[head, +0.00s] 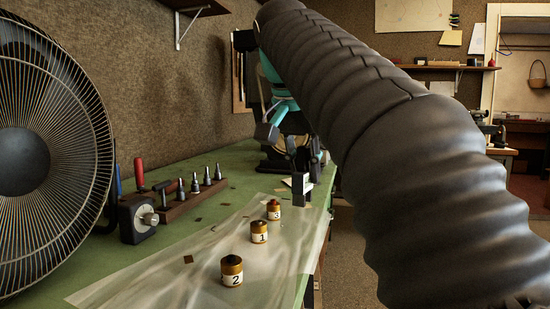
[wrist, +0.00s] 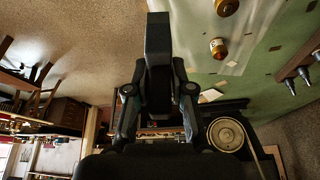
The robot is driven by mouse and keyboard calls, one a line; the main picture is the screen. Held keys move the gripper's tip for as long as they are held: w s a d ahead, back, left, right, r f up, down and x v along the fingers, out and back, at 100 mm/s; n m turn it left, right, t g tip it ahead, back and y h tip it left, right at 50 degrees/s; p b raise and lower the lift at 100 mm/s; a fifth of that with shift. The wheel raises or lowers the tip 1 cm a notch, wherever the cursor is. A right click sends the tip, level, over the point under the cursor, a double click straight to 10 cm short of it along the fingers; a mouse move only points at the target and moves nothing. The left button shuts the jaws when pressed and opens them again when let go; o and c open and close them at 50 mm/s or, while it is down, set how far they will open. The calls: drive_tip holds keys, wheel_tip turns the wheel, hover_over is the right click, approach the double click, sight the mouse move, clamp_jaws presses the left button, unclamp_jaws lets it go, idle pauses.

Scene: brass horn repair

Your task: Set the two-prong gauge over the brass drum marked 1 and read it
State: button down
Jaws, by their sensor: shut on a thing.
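The brass drum marked 1 (head: 259,232) stands upright on a clear sheet, between the drum marked 2 (head: 232,271) in front and the red-topped drum marked 3 (head: 274,209) behind. My gripper (head: 304,170) is beyond the drums, to their right, shut on a dark block-like thing, apparently the gauge (head: 301,189). In the wrist view the gauge (wrist: 158,50) stands dark between the fingers of my gripper (wrist: 158,90). I cannot make out its two prongs or any reading. Two drums show there at upper right, the red-topped one (wrist: 218,48) nearer the gripper. The gauge is apart from them.
A large fan (head: 45,150) stands at left. A wooden rack of metal tips (head: 185,200) and a dark box with a knob (head: 138,218) sit on the green bench (head: 180,262). A dark machine with a round cream face (wrist: 226,134) is behind my gripper.

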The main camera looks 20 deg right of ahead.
drive_tip(key=w+a+n+t+y, duration=0.1)
drive_tip(key=w+a+n+y, duration=0.1)
drive_tip(key=w+a+n, duration=0.3)
drive_tip(key=w+f+n, duration=0.1)
drive_tip(key=w+n, duration=0.1)
drive_tip(key=w, duration=0.2)
drive_tip(key=shift+w+a+t, duration=0.3)
drive_tip(key=shift+w+a, duration=0.05)
drive_tip(key=shift+a, duration=0.05)
drive_tip(key=shift+f+b, duration=1.15)
drive_tip(key=shift+f, duration=0.7)
drive_tip(key=shift+f+b, duration=0.35)
drive_tip(key=shift+f, duration=0.75)
idle(1.0)
drive_tip(key=shift+r, duration=0.15)
idle(0.8)
drive_tip(key=shift+r+p, duration=1.25)
drive_tip(key=shift+p, duration=0.2)
drive_tip(key=shift+r, duration=1.1)
